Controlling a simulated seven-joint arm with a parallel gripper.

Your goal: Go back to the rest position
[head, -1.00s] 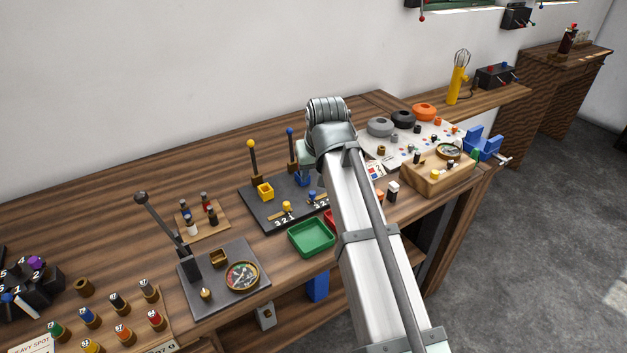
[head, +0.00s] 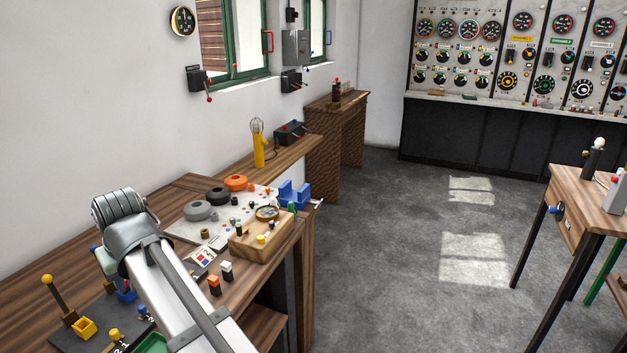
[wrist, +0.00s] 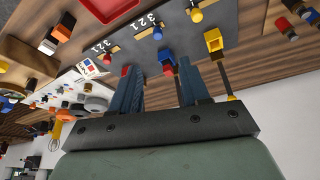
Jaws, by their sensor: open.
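My gripper (wrist: 160,66) is open and empty, with its two fingers apart in the wrist view. It is above the dark lever plate (wrist: 225,50) on the bench.
A wooden block with a dial (head: 262,238), a blue vise (head: 293,193) and grey, black and orange rings (head: 217,195) are right of my arm. Open floor (head: 420,260) lies to the right, before a gauge panel (head: 510,60).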

